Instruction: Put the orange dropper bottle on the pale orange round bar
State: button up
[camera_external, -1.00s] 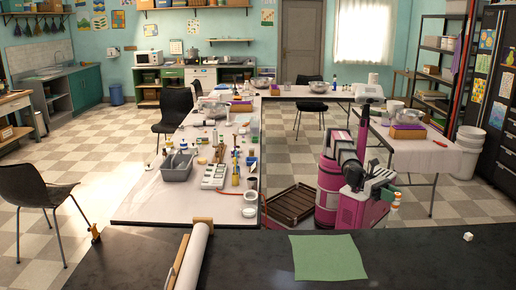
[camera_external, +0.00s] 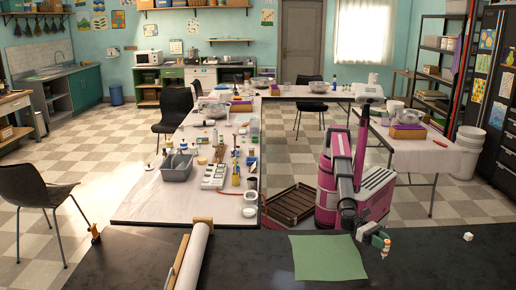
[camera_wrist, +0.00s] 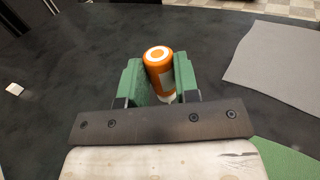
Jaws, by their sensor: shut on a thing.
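My gripper (camera_external: 377,240) is over the black counter, just right of the green sheet. Its green fingers are shut on the orange dropper bottle (camera_external: 387,244). In the wrist view the bottle (camera_wrist: 158,68) sits between both fingers (camera_wrist: 157,85), its round orange end with a white ring facing the camera and its lower part partly hidden. It looks roughly upright, and I cannot tell whether it touches the counter. I cannot pick out the pale orange round bar with certainty in either view.
The green sheet (camera_external: 327,258) lies on the black counter (camera_external: 440,262), with a white cube (camera_external: 468,237) to the right and a paper roll (camera_external: 192,255) to the left. A grey sheet (camera_wrist: 275,62) shows in the wrist view. The long white table (camera_external: 150,200) is crowded with small things.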

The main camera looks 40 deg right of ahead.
jog(key=shift+f, duration=3.1)
jog(key=o, duration=0.9)
jog(key=shift+f, duration=0.1)
jog(key=w, duration=0.3)
jog(key=w+d, duration=0.1)
jog(key=w, duration=0.3)
jog(key=w+d, duration=0.1)
jog(key=w, duration=0.2)
jog(key=shift+w+d, duration=0.15)
jog(key=shift+w, duration=0.25)
jog(key=shift+o, duration=0.4)
jog(key=shift+w, duration=0.5)
